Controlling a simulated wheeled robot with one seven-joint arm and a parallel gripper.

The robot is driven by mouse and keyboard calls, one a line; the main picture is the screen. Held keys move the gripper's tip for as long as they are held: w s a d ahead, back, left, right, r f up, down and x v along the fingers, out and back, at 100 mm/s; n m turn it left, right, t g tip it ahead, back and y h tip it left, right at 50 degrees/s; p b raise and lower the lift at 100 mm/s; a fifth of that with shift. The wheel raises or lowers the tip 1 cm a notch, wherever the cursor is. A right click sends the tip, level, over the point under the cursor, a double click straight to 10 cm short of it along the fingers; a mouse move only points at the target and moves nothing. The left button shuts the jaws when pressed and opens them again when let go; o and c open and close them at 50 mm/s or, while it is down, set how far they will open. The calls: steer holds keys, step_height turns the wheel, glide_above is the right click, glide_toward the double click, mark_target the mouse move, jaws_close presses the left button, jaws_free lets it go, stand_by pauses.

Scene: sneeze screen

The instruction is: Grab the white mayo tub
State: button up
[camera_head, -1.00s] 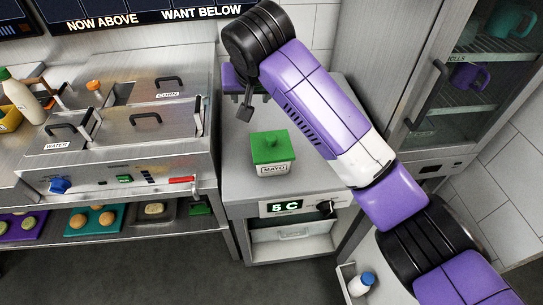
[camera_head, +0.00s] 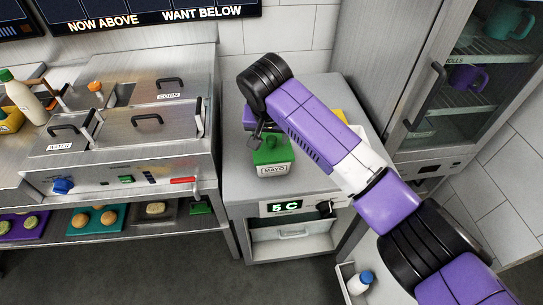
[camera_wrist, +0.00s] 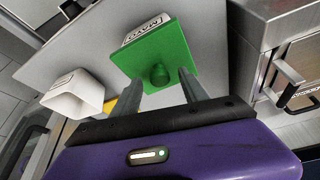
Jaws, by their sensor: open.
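The white mayo tub (camera_head: 273,171) has a green lid with a knob and stands upright on the grey counter above the 5 C display. My gripper (camera_head: 259,136) is just above and behind the lid in the head view, partly hidden by my arm. In the wrist view the green lid (camera_wrist: 165,47) faces me, with the white labelled side (camera_wrist: 148,27) beyond. My gripper (camera_wrist: 159,88) is open there, its two fingers on either side of the lid's knob; I cannot tell whether they touch the lid.
A second white labelled container (camera_wrist: 78,94) is near the tub in the wrist view, with a yellow thing beside it. The steel steam unit (camera_head: 130,135) stands to the left. The glass-door cabinet (camera_head: 440,90) is to the right. Counter in front of the tub is clear.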

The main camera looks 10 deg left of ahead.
steer(key=shift+f, duration=0.15)
jaws_close()
steer(key=shift+w, duration=0.1)
stand_by(1.3)
